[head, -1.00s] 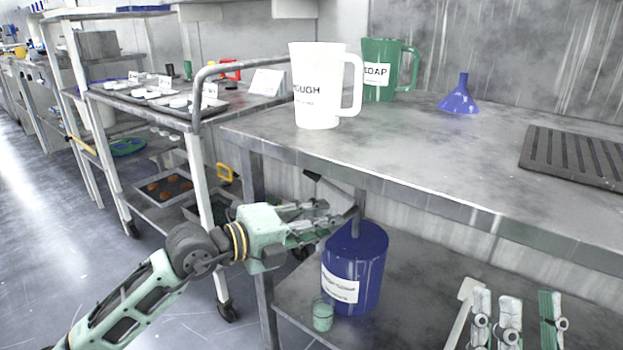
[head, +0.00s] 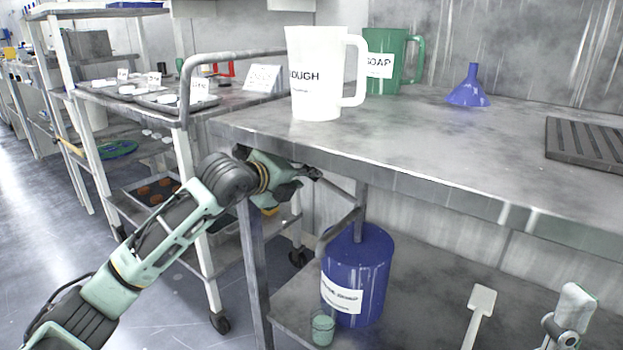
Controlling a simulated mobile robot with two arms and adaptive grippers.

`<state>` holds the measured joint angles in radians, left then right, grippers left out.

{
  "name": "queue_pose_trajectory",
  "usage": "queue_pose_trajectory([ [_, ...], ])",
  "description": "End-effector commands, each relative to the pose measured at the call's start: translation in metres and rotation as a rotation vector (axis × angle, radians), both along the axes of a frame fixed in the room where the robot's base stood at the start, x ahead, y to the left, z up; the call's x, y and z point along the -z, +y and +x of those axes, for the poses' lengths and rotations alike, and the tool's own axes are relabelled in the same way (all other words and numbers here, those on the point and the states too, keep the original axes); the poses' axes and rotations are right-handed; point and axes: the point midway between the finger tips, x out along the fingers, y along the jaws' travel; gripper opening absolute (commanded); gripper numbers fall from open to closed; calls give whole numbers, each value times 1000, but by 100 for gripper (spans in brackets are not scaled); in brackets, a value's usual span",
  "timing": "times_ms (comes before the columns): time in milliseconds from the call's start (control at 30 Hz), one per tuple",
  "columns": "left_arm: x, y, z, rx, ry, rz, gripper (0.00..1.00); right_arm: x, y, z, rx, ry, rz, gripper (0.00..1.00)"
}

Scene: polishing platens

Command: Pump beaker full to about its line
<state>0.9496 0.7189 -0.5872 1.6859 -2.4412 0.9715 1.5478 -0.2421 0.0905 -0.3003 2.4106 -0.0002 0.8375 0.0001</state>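A blue drum (head: 358,275) with a white label stands on the lower shelf. A grey pump post (head: 361,205) rises from its top, and a curved spout (head: 338,232) reaches down to the left. A small clear beaker (head: 322,328) with greenish content stands at the drum's front left, below the spout; its line is too small to make out. My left gripper (head: 312,175) is beneath the upper table's edge, above and left of the drum. Its fingers are partly hidden, so its grip and any contact with the pump are unclear. Part of my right gripper (head: 572,318) shows at the lower right.
The steel table (head: 420,135) above carries a white jug (head: 316,80), a green soap jug (head: 385,70), a blue funnel (head: 468,88) and a dark grate (head: 585,142). A pale paddle (head: 478,310) lies on the lower shelf, right of the drum. A cart stands left.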

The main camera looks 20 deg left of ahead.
Motion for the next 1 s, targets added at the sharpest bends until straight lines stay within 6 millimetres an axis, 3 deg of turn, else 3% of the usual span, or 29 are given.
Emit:
queue_pose_trajectory([
  [100, 8, -6, 21, 1, 2, -1, 31, 0, 0, 0, 2, -22, -1, 40],
  [300, 16, -12, 44, 1, 0, 0, 31, -4, 1, 2, 2, -44, -2, 40],
  [733, 18, -14, 52, 2, 1, 0, 31, -9, 2, 2, 3, -54, -3, 40],
  [1000, 19, -14, 52, 1, 0, 0, 8, -8, 2, 2, 4, -54, -2, 40],
])
